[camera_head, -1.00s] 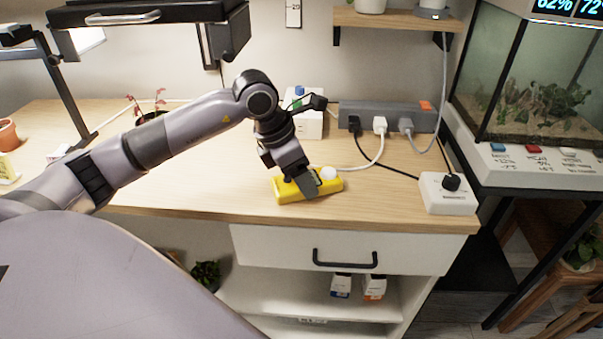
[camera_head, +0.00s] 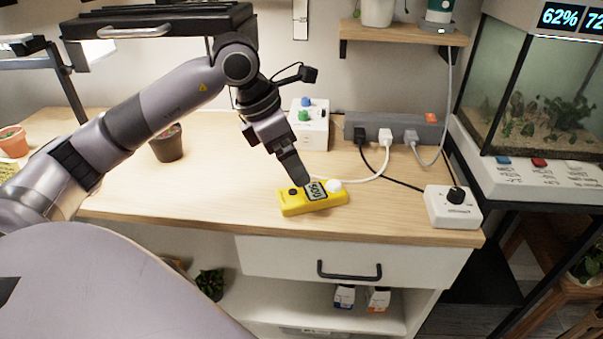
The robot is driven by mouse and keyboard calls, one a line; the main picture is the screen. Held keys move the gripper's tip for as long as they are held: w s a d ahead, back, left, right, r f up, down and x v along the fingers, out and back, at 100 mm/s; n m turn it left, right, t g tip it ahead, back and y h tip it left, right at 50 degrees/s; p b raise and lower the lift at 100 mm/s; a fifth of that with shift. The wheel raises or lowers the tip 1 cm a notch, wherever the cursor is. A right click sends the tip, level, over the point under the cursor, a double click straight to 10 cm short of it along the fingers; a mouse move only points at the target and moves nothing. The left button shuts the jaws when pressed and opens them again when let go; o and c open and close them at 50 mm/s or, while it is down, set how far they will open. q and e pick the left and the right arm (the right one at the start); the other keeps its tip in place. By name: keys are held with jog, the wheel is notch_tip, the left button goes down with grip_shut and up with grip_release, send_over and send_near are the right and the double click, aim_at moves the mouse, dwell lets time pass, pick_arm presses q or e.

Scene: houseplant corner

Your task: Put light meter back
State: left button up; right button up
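The light meter (camera_head: 328,203) is a yellow box with a dark display, a dark button and a white dome. It lies flat on the wooden worktop near the front edge, display facing up. My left gripper (camera_head: 300,180) is just above and behind it, pointing down. One dark finger shows clearly, set off to the right side of the palm; the other is mostly hidden. It looks open and holds nothing. The fingertip overlaps the meter's back edge in the picture, and I cannot tell whether they touch. My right gripper is not in view.
A white box with blue and green knobs (camera_head: 310,125), a grey power strip (camera_head: 350,125) with cables, and a white dial box (camera_head: 453,208) stand on the worktop (camera_head: 220,195). A plant pot (camera_head: 167,144) is behind my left arm. A terrarium (camera_head: 540,100) stands right.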

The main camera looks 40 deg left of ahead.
pick_arm(q)
jog(key=v, duration=0.3)
jog(key=shift+s+a+r, duration=0.1)
jog(key=shift+r, duration=0.25)
dwell(0.3)
